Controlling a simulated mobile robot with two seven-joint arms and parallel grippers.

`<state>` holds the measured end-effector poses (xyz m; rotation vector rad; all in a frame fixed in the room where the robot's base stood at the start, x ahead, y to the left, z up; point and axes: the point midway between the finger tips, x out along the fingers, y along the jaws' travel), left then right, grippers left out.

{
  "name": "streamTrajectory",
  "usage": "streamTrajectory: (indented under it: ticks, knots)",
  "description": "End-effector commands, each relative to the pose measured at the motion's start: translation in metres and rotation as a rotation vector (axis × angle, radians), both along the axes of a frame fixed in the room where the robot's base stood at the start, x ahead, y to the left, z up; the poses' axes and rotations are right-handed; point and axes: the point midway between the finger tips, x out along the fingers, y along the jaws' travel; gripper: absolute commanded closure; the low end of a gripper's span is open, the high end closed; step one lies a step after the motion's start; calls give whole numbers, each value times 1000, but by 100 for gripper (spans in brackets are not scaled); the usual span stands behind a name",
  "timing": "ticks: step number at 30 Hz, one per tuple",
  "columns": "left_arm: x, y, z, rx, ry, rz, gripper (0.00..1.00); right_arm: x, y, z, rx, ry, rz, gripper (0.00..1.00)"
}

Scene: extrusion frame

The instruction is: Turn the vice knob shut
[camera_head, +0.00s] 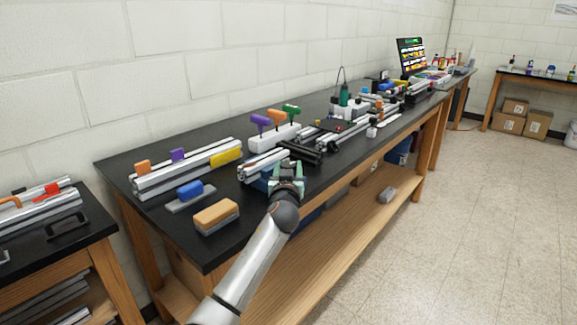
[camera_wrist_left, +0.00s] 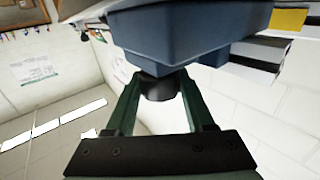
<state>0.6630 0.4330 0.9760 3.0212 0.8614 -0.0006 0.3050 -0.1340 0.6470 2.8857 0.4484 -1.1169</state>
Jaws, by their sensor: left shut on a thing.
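The blue vice (camera_head: 260,184) sits near the front edge of the black workbench, with aluminium extrusion pieces above and behind it. In the left wrist view the blue vice body (camera_wrist_left: 180,38) fills the top, and its round black knob (camera_wrist_left: 160,88) sticks out toward my gripper. My left gripper (camera_head: 287,178) reaches in from the front, and its two green fingers stand on either side of the knob, shut on it. In the head view the knob is hidden behind the gripper. My right gripper is in neither view.
An orange-topped block (camera_head: 216,214) and a blue-handled piece (camera_head: 191,191) lie left of the vice. A white holder (camera_head: 274,139) with T-handle tools stands behind. A black bar (camera_head: 325,151) lies to the right. The floor in front of the bench is clear.

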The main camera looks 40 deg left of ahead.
Motion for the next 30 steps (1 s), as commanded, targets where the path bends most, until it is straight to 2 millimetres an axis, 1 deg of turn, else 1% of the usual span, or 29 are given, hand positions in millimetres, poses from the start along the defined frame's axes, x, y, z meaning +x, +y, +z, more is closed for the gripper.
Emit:
streamTrajectory:
  ticks: [6,7,14,15,24,26,30]
  knots:
    - [0,0,-1,-1,2,0,100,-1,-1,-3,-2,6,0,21]
    - [0,0,-1,-1,2,0,44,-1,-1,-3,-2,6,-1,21]
    - [0,0,-1,-1,1,0,18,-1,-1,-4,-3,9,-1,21]
    - [0,0,-1,-1,1,0,16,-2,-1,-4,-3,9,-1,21]
    - [-2,-1,0,-1,-1,0,16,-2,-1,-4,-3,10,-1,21]
    - [-4,-3,-1,0,0,-1,16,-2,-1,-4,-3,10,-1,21]
    - [-18,-12,-1,-2,0,-1,16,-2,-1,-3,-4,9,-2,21]
